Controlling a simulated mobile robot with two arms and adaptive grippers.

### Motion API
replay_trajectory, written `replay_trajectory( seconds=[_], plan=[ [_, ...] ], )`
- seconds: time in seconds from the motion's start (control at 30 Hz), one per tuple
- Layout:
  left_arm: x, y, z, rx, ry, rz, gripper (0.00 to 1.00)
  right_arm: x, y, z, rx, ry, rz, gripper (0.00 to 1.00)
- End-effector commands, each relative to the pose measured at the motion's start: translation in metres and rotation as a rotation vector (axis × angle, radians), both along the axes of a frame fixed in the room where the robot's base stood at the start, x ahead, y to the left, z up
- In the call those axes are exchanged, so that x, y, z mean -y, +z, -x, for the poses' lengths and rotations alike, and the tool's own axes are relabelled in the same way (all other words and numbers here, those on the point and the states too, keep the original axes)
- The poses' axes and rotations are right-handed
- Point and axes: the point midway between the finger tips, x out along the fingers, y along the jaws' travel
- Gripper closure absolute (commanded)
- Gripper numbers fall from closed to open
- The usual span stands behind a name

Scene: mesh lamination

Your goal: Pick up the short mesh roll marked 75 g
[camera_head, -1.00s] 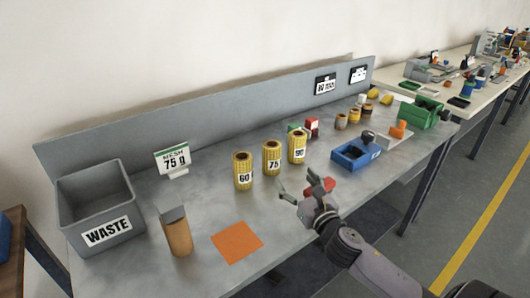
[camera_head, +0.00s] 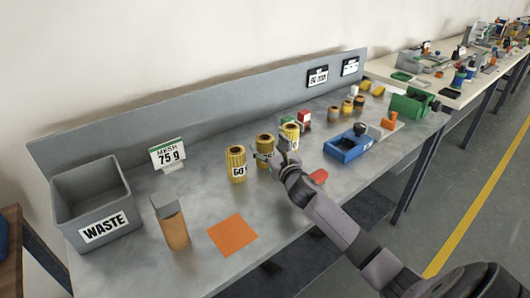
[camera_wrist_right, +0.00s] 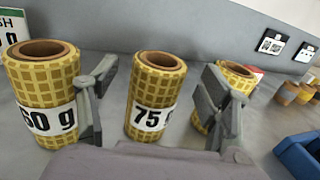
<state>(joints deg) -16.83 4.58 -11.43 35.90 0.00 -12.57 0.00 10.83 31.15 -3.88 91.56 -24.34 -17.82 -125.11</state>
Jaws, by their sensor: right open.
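The short yellow mesh roll marked 75 g (camera_wrist_right: 156,92) stands upright on the grey bench. In the head view it (camera_head: 265,145) is the middle one of three rolls. My right gripper (camera_head: 272,155) is open in front of it. In the right wrist view the open fingers (camera_wrist_right: 155,100) stand one on each side of the roll, with gaps to both. The left finger is close to the 60 g roll (camera_wrist_right: 42,90), and the right finger partly covers the third roll (camera_wrist_right: 236,72). A sign reading MESH 75 g (camera_head: 168,154) stands on the bench. My left gripper is not in view.
A blue tray (camera_head: 347,147) lies right of my arm. A low grey panel (camera_head: 210,118) runs along the back.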

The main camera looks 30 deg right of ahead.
Motion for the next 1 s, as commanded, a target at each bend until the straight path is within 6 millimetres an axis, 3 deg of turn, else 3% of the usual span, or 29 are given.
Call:
replay_trajectory(
  seconds=[0.2, 0.5, 1.0],
  plan=[
    [0.000, 0.002, 0.004, -0.006, 0.001, 0.000, 0.60, 0.005, 0.002, -0.028, 0.000, 0.000, -0.002, 0.28],
    [-0.001, 0.002, 0.009, -0.014, 0.001, -0.002, 0.60, 0.006, 0.001, -0.031, 0.000, 0.001, 0.000, 0.29],
    [-0.001, 0.002, 0.010, -0.015, 0.000, -0.001, 0.60, 0.006, 0.001, -0.031, 0.000, 0.000, 0.000, 0.62]
  ],
)
